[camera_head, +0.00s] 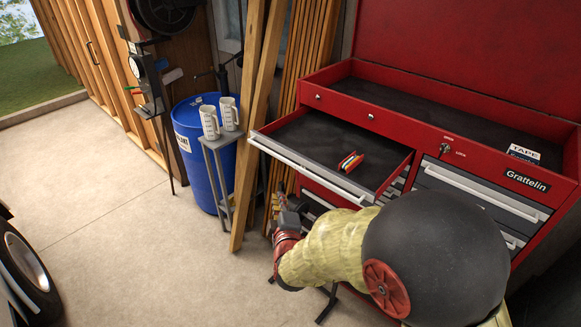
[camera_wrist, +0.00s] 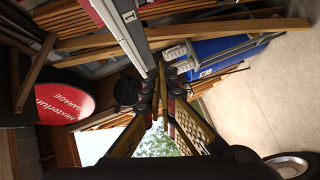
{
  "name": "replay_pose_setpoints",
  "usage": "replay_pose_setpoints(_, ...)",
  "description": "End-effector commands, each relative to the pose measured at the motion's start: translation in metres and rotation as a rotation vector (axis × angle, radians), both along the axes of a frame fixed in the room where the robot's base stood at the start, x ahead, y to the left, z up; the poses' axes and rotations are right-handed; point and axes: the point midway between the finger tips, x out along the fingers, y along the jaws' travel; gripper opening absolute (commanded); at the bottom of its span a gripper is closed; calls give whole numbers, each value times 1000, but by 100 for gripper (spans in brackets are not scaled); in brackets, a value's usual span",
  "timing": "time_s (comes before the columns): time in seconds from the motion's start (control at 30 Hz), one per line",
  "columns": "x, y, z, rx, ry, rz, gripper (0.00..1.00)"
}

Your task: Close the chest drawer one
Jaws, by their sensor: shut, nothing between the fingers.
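The red tool chest (camera_head: 400,128) stands on the right in the head view. Its upper left drawer (camera_head: 318,130) is pulled well out, with several small colored items (camera_head: 350,162) on its dark liner. Its pale front edge (camera_head: 300,167) faces the room. In the wrist view the drawer front (camera_wrist: 122,32) bears a "1" label and runs down toward my fingertips. My gripper (camera_wrist: 158,78) is shut and empty, its fingertips together by the lower end of that front. In the head view my gripper (camera_head: 284,212) is low in front of the drawer, partly hidden; contact is unclear.
A tape box (camera_head: 524,151) lies on the chest's top. The floor at left is clear, except for a tire (camera_head: 25,265).

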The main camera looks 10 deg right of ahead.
Motion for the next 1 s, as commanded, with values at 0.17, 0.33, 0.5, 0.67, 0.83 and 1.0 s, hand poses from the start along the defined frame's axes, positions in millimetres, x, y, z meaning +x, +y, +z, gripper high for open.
replay_pose_setpoints(0.17,-4,-4,-7,-229,-92,-34,0)
replay_pose_setpoints(0.33,-5,-7,-8,-319,-131,-54,0)
replay_pose_setpoints(0.5,11,-10,-8,-327,-135,-58,0)
replay_pose_setpoints(0.67,40,-15,-8,-326,-135,-58,0)
replay_pose_setpoints(0.83,73,-20,-8,-325,-134,-57,0)
replay_pose_setpoints(1.0,99,-33,-7,-326,-134,-59,0)
